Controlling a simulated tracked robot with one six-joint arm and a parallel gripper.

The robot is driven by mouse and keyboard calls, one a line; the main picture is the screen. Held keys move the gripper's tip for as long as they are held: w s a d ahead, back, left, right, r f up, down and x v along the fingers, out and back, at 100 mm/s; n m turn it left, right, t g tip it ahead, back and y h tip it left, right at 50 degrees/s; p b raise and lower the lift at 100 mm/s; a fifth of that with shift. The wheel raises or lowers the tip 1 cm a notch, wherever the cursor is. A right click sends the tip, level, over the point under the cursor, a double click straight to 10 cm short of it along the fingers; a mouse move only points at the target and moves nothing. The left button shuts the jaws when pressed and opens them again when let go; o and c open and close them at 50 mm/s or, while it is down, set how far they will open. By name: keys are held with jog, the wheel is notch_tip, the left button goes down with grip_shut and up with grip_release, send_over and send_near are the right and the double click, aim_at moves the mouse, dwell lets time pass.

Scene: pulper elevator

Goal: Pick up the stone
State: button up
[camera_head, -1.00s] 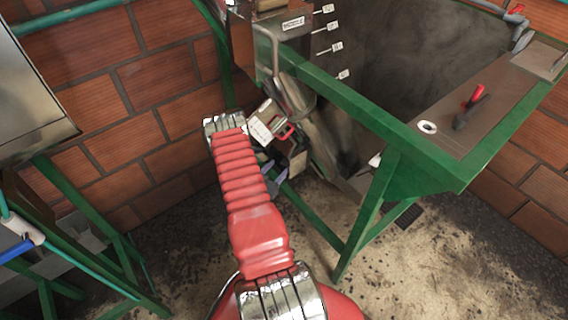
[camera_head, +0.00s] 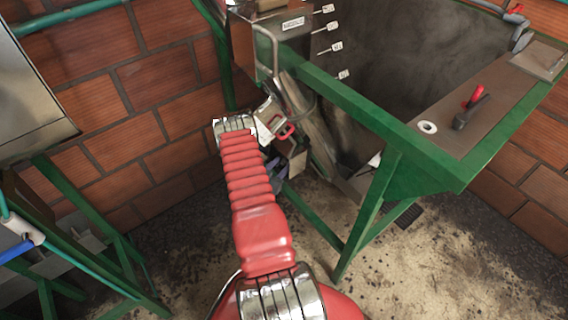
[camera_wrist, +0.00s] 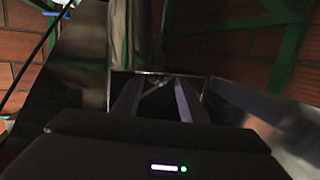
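I cannot make out a stone in either view. My gripper (camera_wrist: 157,98) shows in the wrist view as two dark, parallel fingers with a gap between them. It looks open, and I see nothing clearly held in it. In the head view, my red arm hides part of the gripper, which is beside the metal chute below the machine. The inside of the chute and the area around the fingertips are dark.
A green frame (camera_head: 360,105) with legs stands right of my arm. It carries a brown board (camera_head: 490,110) with a red-and-black tool (camera_head: 472,102). A brick wall (camera_head: 155,80) is behind. Another green stand (camera_head: 75,205) is at left. Dirty floor (camera_head: 440,265) is open at lower right.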

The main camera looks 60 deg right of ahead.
jog(key=c, duration=0.8)
jog(key=shift+w+a+r, duration=0.15)
jog(key=shift+a+r, duration=0.05)
jog(key=shift+r, duration=0.6)
notch_tip(320, 180, up, 6)
jog(key=f, duration=0.1)
jog(key=w+a, duration=0.3)
jog(key=a, duration=0.2)
jog(key=w+a, duration=0.3)
jog(key=a, duration=0.3)
jog(key=w+a, duration=0.2)
jog(key=a, duration=0.4)
jog(key=shift+w+a+r, duration=0.2)
jog(key=shift+w+a, duration=0.05)
jog(key=shift+w, duration=0.15)
